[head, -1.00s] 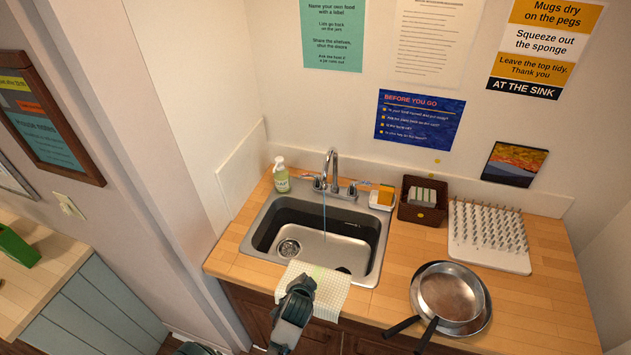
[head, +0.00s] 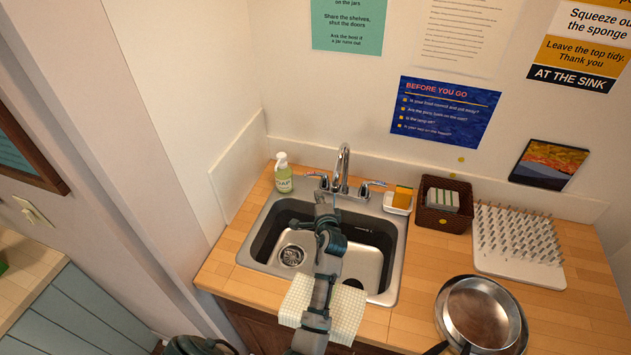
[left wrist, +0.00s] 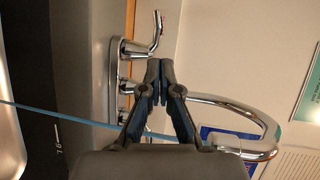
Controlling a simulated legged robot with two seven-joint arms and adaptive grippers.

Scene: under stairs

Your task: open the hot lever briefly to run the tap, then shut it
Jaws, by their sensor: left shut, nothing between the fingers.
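The chrome tap (head: 343,165) stands behind the sink (head: 275,265), with a lever on each side. The hot lever (head: 314,175) is on the left; in the left wrist view the red-marked lever (left wrist: 157,35) sticks out just beyond my fingertips. A thin blue water stream (left wrist: 60,115) runs from the spout (left wrist: 240,110); in the head view my arm mostly hides it. My left gripper (head: 323,200) reaches over the sink, close in front of the hot lever. Its fingers (left wrist: 160,65) are together and empty. Contact with the lever is unclear. My right gripper is out of view.
A soap bottle (head: 283,173) stands left of the tap. A sponge on a dish (head: 399,200), a brown basket (head: 445,203) and a white peg rack (head: 520,240) stand to the right. Pans (head: 480,315) lie at front right. A cloth (head: 347,310) hangs over the sink's front edge.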

